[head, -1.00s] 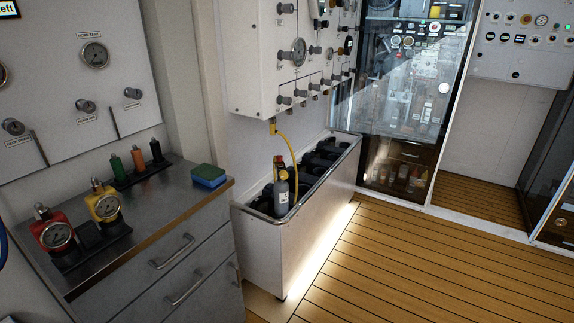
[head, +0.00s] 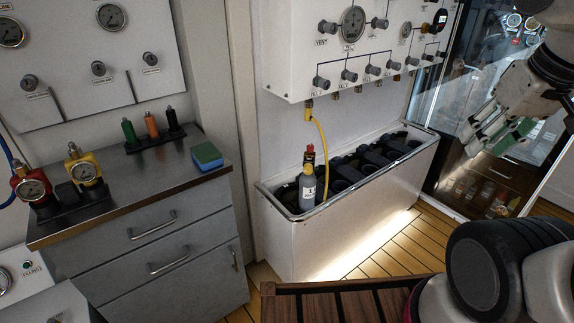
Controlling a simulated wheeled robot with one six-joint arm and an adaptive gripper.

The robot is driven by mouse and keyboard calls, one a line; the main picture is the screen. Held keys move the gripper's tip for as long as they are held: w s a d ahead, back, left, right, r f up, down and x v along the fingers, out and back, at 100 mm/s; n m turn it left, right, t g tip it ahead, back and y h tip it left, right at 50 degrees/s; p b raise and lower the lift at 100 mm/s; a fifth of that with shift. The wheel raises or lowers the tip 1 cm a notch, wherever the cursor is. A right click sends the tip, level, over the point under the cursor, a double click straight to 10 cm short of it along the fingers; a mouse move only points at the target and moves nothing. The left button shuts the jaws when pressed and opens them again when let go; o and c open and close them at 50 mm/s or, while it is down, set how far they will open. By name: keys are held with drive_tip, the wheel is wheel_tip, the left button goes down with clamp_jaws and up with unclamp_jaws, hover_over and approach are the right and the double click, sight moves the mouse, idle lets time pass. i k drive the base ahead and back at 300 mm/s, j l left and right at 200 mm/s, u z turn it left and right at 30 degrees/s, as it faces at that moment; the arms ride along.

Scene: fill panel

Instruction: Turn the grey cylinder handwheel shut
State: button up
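The grey cylinder (head: 308,190) stands upright in the near left end of the white trough (head: 335,232). Its valve top (head: 309,157) shows red and black and is small; I cannot make out the handwheel's position. A yellow hose (head: 324,145) runs from a fitting under the wall panel down to the cylinder's top area. My gripper (head: 476,138) is in the air at the right of the head view, apart from the cylinder and to its right. Its fingers are small and partly merge with the dark background, so their opening is unclear.
The white gauge panel (head: 290,75) hangs above the trough. A grey drawer cabinet (head: 190,240) at left carries gauges, small bottles and a blue-green sponge (head: 207,156). A glass cabinet stands behind my arm. A dark slatted wooden surface (head: 335,305) is at the bottom.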

sight(320, 169)
drive_tip(key=i+l+u, duration=0.2)
drive_tip(key=l, duration=0.2)
drive_tip(key=l+u, duration=0.2)
drive_tip(key=l, duration=0.2)
drive_tip(key=i+l+u, duration=0.1)
drive_tip(key=l+u, duration=0.15)
drive_tip(key=l, duration=0.2)
drive_tip(key=i+j+u, duration=0.1)
drive_tip(key=i+u, duration=0.3)
drive_tip(key=i, duration=0.15)
